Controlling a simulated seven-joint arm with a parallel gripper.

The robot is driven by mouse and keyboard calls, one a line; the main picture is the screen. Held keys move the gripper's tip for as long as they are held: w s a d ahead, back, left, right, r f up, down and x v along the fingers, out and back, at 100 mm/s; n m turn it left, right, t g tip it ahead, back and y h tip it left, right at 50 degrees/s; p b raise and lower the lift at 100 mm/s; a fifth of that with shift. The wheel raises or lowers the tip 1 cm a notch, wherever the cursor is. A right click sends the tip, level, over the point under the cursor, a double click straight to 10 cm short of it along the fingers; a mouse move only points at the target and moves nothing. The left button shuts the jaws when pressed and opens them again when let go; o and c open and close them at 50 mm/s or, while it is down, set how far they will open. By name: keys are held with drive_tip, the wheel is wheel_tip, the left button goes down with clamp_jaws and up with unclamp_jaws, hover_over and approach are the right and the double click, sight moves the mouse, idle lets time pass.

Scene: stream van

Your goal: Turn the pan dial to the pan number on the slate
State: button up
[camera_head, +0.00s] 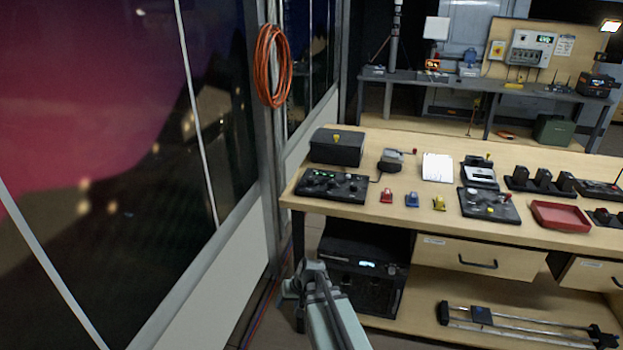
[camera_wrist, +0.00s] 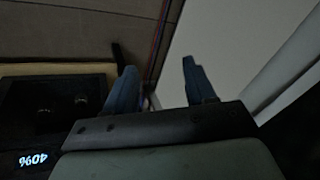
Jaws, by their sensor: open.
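My gripper (camera_wrist: 157,72) is open and empty in the wrist view, its two blue fingers apart. In the head view my gripper (camera_head: 311,270) is low, in front of the table's left end and below its top. A black control panel (camera_head: 345,188) with green lights and small knobs lies at the table's front left. A second dark panel (camera_head: 489,206) with a pale knob and a red-tipped part lies further right. I cannot tell which one carries the pan dial. A white sheet (camera_head: 437,167) lies between them towards the back; whether it is the slate, and any number, is unreadable.
Red, blue and yellow small items and a red tray (camera_head: 560,217) lie on the wooden table. A window wall is left.

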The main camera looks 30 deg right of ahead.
drive_tip(key=w+d+r+t, duration=0.2)
drive_tip(key=w+d+r, duration=0.35)
drive_tip(key=r, duration=0.35)
drive_tip(key=n+g+h, duration=0.1)
drive_tip(key=n+h, duration=0.1)
drive_tip(key=h, duration=0.1)
approach(311, 178)
drive_tip(key=shift+n, duration=0.3)
drive_tip(key=x, duration=0.8)
drive_tip(key=shift+a+f, duration=0.15)
drive_tip(key=shift+f, duration=0.1)
drive_tip(key=shift+c, duration=0.4)
clamp_jaws()
